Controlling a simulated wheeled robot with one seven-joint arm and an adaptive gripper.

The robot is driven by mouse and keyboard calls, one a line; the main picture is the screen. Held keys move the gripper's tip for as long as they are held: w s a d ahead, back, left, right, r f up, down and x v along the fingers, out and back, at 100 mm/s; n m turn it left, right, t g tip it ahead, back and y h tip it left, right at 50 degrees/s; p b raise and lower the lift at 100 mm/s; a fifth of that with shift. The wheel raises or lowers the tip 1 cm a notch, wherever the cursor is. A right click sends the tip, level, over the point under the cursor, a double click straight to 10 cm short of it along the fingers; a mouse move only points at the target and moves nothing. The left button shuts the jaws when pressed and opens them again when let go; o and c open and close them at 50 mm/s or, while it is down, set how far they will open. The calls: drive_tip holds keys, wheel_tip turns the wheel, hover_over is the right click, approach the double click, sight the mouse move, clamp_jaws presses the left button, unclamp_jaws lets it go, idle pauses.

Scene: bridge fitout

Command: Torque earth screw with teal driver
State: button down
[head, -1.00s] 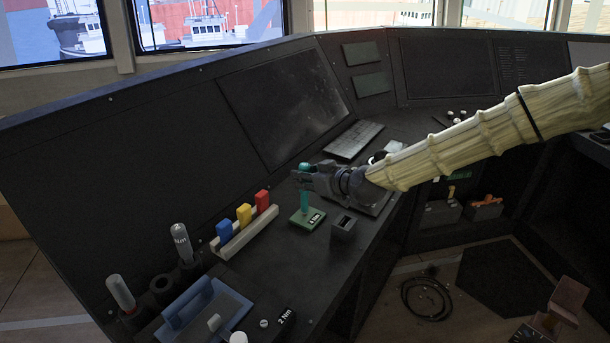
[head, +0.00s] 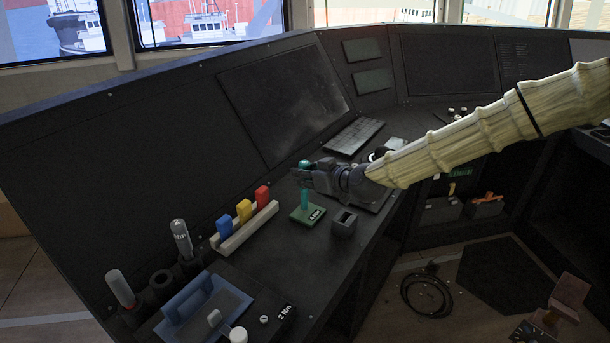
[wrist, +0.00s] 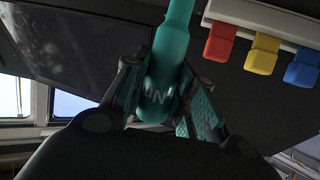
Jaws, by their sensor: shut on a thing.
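The teal driver (head: 304,199) stands upright above the green block (head: 302,218), which has a white-lettered label. The driver's lower end meets the block's top or is very close to it; I cannot tell which. My gripper (head: 310,179) is shut around the driver's upper part, and the driver's rounded top shows above the fingers. I cannot make out an earth screw under the driver. A small screw-like round part (head: 264,319) sits beside a "2 Nm" label.
A pale rack (head: 250,229) with blue, yellow and red pieces stands left of the block. Grey-handled drivers (head: 181,240) stand in dark holders near a blue tray (head: 228,298). A keyboard (head: 354,137) lies behind.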

sight(305, 163)
drive_tip(key=shift+s+f+b, duration=0.15)
drive_tip(key=shift+f+b, duration=0.3)
drive_tip(key=shift+b, duration=0.2)
idle(3.0)
drive_tip(key=shift+r, duration=0.35)
idle(1.2)
drive_tip(key=shift+r, duration=0.25)
drive_tip(key=shift+r+p, duration=1.45)
drive_tip(key=shift+r, duration=1.2)
